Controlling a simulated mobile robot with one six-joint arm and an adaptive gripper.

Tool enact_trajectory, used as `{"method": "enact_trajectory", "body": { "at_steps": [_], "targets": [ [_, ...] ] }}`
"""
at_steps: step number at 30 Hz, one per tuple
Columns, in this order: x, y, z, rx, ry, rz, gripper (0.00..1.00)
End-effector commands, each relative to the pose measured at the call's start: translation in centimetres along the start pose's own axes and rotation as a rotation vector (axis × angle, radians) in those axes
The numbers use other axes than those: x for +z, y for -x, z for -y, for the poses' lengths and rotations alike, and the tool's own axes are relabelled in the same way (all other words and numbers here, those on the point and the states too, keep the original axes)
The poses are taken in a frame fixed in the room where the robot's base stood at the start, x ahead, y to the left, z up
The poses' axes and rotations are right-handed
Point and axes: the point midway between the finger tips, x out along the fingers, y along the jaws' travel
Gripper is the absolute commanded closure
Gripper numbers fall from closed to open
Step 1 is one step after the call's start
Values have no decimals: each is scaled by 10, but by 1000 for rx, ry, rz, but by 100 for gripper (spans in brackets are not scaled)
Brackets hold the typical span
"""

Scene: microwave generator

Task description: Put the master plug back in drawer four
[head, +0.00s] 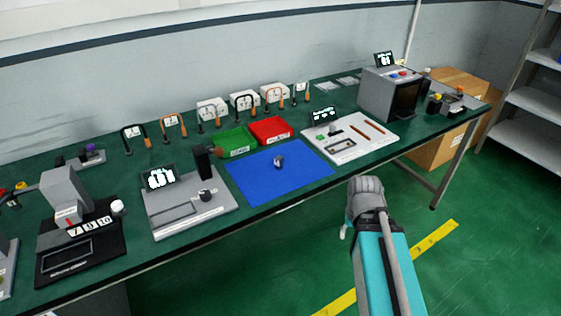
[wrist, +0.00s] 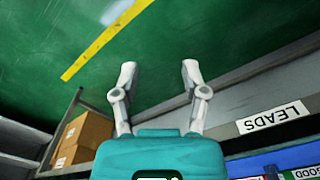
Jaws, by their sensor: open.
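A small grey and dark object (head: 279,161) sits on the blue mat (head: 300,180) in the head view; it may be the master plug, but it is too small to be sure. No drawer marked four can be made out in either view. My gripper (wrist: 159,75) is open and empty in the wrist view, its two fingers spread apart over the green floor. It is off the table's front edge, well apart from the mat. In the head view my arm hides most of it.
The long green table (head: 120,252) carries a grey fixture (head: 222,212), a green tray (head: 236,143), a red tray (head: 271,130), a white board (head: 372,150) and a grey oven-like box (head: 377,98). A LEADS label (wrist: 273,118) is near the gripper. Cardboard boxes (head: 440,148) stand at right.

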Motion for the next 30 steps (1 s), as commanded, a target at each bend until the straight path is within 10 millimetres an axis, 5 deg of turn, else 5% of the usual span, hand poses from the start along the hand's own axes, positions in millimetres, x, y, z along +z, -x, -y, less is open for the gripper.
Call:
{"method": "enact_trajectory", "body": {
  "at_steps": [2, 6, 14, 20, 30],
  "targets": [
    [0, 0, 0, 0, 0, 0, 41],
    [-3, 2, 1, 0, 7, 0, 20],
    [-36, 25, 20, 0, 106, 0, 20],
    [-88, 61, 52, 0, 276, 0, 20],
    [-186, 129, 135, 0, 635, 0, 20]
  ]
}}
